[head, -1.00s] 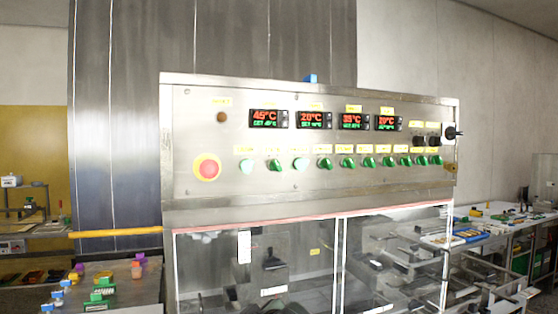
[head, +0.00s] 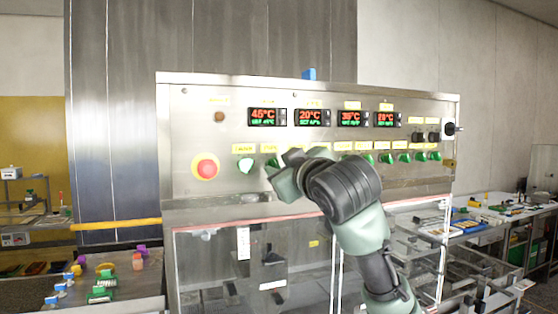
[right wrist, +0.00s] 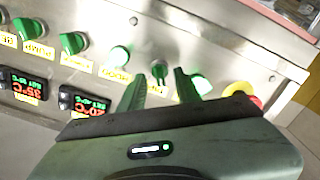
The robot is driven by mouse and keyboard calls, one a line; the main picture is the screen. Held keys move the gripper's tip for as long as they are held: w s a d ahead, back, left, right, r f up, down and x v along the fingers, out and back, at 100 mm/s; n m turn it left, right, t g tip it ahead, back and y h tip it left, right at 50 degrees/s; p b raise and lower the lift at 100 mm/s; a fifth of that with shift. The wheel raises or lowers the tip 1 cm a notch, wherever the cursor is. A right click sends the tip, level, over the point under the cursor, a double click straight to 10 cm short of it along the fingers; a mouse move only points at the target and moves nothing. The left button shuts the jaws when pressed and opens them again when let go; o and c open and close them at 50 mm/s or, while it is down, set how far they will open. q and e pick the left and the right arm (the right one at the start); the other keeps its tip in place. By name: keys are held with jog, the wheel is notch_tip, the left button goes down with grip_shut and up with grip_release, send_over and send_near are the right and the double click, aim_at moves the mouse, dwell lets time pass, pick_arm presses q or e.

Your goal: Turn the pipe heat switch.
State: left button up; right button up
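A row of green rotary switches and round buttons runs along the steel control panel (head: 230,187). My left gripper is not in view.
A red emergency stop (head: 206,167) and a round green button (head: 245,165) sit left of my gripper. Temperature displays (head: 311,117) are above the row. A clear-fronted enclosure is below. A yellow bar (head: 115,225) sticks out left; side tables hold small items.

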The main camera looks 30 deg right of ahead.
jog(key=shift+w+d, duration=0.2)
jog(key=shift+w, duration=0.45)
grip_shut()
jog(key=shift+m, duration=0.3)
jog(key=m, duration=0.5)
jog(key=shift+a, duration=0.1)
jog(key=m, duration=0.6)
jog(key=shift+m, duration=0.4)
